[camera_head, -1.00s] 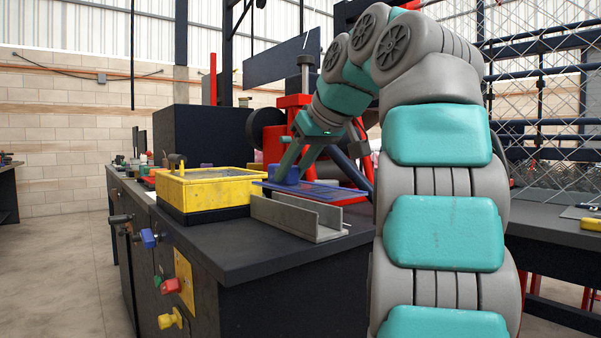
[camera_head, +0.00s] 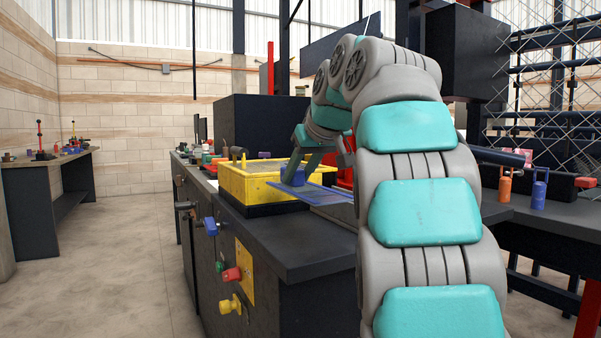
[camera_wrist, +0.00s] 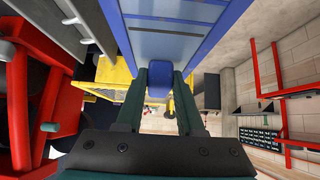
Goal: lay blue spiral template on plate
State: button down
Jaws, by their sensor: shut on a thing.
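The blue spiral template (camera_head: 318,193) is a flat blue sheet with a blue grip block (camera_head: 294,174) on top. My gripper (camera_head: 298,168) is shut on that block and holds the template near the right front of the yellow box (camera_head: 262,188). In the wrist view the block (camera_wrist: 159,82) sits between the two dark green fingers of my gripper (camera_wrist: 160,76), with the template (camera_wrist: 175,43) extending beyond it. A yellow frame shows below the template there. I cannot tell which surface is the plate. My arm hides the template's right side.
The dark workbench (camera_head: 285,238) has knobs and handles on its front. A grey metal channel (camera_wrist: 80,32) and red machinery (camera_wrist: 20,95) show left in the wrist view. The floor at the left is clear.

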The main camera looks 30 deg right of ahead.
aim_at(313, 192)
notch_tip(313, 192, down, 8)
jog(key=b, duration=0.6)
jog(key=shift+r+b, duration=0.1)
jog(key=shift+b, duration=0.2)
jog(key=shift+f+b, duration=0.45)
jog(key=shift+f, duration=0.15)
dwell(0.5)
jog(key=shift+c, duration=2.2)
grip_release()
jog(key=v, duration=0.7)
jog(key=shift+r, duration=0.15)
jog(key=shift+s+r, duration=0.15)
jog(key=shift+s, duration=0.2)
